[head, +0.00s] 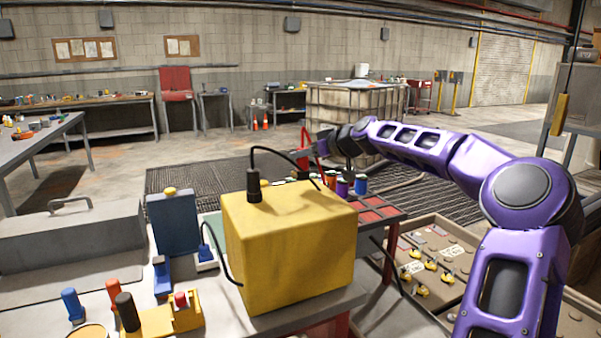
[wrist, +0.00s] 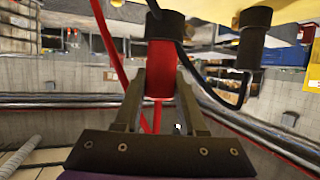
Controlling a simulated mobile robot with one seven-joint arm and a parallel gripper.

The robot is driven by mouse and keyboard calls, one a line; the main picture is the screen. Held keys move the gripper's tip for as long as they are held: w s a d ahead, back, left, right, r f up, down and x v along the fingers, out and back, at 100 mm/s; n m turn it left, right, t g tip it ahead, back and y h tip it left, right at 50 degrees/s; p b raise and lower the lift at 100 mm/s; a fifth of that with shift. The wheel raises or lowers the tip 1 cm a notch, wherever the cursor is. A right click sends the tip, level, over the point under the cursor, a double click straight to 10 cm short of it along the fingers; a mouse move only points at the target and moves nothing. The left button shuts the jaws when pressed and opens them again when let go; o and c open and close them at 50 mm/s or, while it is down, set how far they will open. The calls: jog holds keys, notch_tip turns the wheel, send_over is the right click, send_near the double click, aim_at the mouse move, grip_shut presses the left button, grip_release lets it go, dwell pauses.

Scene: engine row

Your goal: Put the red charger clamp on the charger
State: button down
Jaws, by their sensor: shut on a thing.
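The yellow box (head: 290,245), which I take to be the charger, stands on the near bench. Its edge shows at the top of the wrist view (wrist: 215,9). A black clamp (head: 254,185) with a black cable stands on its top; it also shows in the wrist view (wrist: 253,40). My gripper (wrist: 160,80) is shut on the red charger clamp (wrist: 161,55), a red cylinder with a black end. In the head view my gripper (head: 322,143) is beyond and above the box, with red cable beside it. Contact between clamp and box cannot be told.
A blue block (head: 175,225) stands left of the box. Small coloured parts, including a blue cylinder (head: 72,305), lie at the front left. Several coloured cylinders, one blue (head: 361,184), stand behind the box near a red tray (head: 382,212). Loose cables hang around the box.

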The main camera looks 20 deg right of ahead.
aim_at(307, 166)
jog(key=shift+f, duration=1.9)
jog(key=shift+f+b, duration=0.2)
jog(key=shift+b, duration=0.15)
jog(key=shift+c, duration=2.4)
grip_release()
jog(key=shift+r, duration=0.15)
jog(key=v, duration=1.2)
